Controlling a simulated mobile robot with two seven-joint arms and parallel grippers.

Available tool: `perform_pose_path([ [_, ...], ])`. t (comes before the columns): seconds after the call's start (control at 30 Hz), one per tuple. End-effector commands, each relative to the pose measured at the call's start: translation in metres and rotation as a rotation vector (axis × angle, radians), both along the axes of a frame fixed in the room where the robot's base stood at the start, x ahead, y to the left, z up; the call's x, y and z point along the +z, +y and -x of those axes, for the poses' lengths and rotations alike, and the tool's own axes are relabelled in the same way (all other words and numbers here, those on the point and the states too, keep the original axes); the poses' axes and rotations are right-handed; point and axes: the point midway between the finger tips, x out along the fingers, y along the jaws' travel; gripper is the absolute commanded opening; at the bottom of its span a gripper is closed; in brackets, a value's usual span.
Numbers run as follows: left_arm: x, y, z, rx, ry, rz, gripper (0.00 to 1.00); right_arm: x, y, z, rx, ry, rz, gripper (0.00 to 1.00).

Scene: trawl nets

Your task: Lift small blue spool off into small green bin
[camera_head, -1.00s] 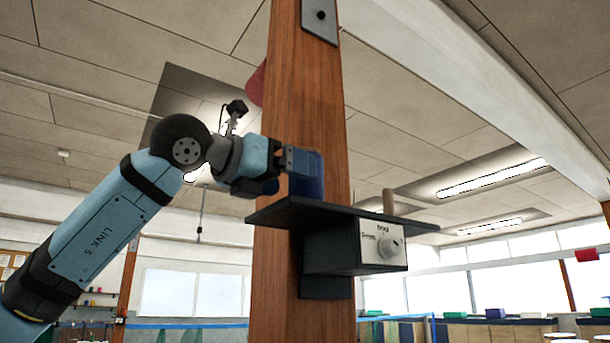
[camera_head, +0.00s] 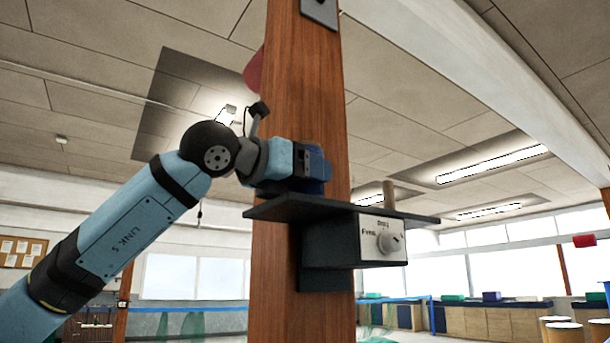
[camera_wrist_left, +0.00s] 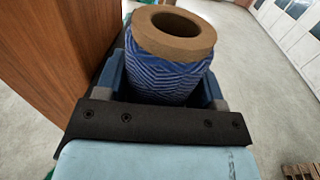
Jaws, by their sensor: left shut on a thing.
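The small blue spool (camera_wrist_left: 172,75) is blue twine wound on a brown cardboard core, its open end facing the camera in the left wrist view. My left gripper (camera_head: 312,165) is shut on it, with a finger on each side. In the head view the spool (camera_head: 319,172) shows as a dark blue piece, mostly hidden by the gripper, at the dark shelf (camera_head: 350,210) on the wooden post. I cannot tell whether it touches the shelf. No green bin can be made out for sure. My right gripper is not in view.
The wooden post (camera_head: 305,110) stands right beside the gripper. A short peg (camera_head: 388,195) rises from the shelf, and a box with a dial (camera_head: 384,240) hangs under it. Far counters at right carry green and blue boxes. Open floor (camera_wrist_left: 265,100) lies right of the spool.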

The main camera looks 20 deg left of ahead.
Motion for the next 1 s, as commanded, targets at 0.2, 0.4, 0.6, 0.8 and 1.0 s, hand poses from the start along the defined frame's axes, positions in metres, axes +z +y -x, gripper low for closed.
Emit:
perform_pose_path([
  [0.2,0.009,0.0,0.0,0.001,0.001,0.001,0.36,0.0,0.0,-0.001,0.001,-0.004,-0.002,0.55],
  [0.4,0.038,-0.001,0.0,0.0,0.0,0.001,0.36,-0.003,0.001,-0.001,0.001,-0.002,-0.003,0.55],
  [0.6,0.078,-0.001,0.001,0.0,-0.001,0.002,0.36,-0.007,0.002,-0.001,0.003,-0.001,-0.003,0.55],
  [0.8,0.128,-0.001,0.001,0.0,-0.001,0.003,0.36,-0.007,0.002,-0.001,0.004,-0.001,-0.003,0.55],
  [1.0,0.174,-0.001,0.001,0.0,0.0,0.001,0.36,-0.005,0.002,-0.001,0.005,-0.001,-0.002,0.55],
])
